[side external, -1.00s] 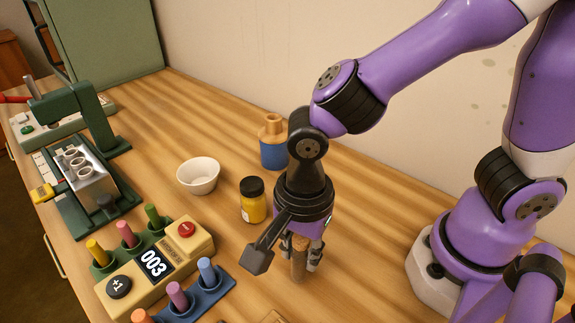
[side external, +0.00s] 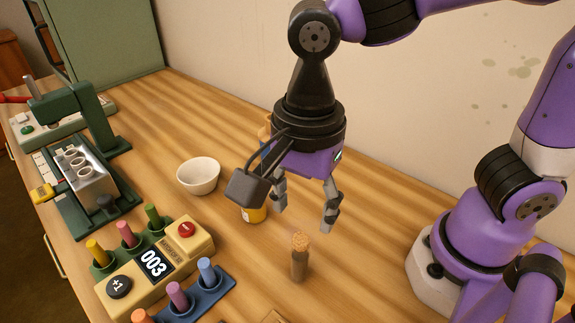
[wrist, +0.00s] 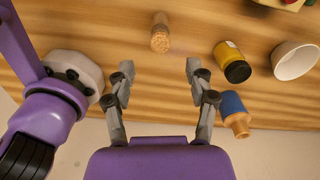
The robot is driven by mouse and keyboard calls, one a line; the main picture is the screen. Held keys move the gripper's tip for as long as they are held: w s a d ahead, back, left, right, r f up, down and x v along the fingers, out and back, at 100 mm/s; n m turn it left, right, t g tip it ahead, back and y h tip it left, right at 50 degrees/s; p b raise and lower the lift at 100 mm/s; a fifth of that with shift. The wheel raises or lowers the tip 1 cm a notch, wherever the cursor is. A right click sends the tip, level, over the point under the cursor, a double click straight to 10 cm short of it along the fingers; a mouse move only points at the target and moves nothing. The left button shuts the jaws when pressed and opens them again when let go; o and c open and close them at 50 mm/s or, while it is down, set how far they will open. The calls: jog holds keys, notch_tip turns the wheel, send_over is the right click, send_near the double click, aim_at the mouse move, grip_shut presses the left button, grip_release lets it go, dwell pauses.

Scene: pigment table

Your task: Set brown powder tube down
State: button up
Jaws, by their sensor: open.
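The brown powder tube (side external: 299,262), with a cork top, stands upright on the wooden table. It also shows in the wrist view (wrist: 160,36), beyond the fingertips. My gripper (side external: 304,217) is open and empty above the tube and a little behind it, with clear space between the fingers and the cork. In the wrist view my gripper (wrist: 158,72) has its two fingers spread wide, with nothing between them.
A yellow jar (side external: 252,213) with a black lid in the wrist view, a white bowl (side external: 199,177) and a blue bottle (wrist: 234,108) stand nearby. A counter box (side external: 160,262) reading 003 and a blue rack (side external: 205,292) with tubes lie left. Table right of the tube is clear.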

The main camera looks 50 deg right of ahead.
notch_tip(320, 180, up, 2)
jog(key=shift+r, duration=0.15)
jog(key=w+d+r+n+t, duration=0.1)
jog(key=d+n+t, duration=0.4)
jog(key=d+n, duration=1)
jog(key=shift+w+d+n+t, duration=0.2)
jog(key=shift+n+t, duration=0.1)
jog(key=shift+n, duration=0.1)
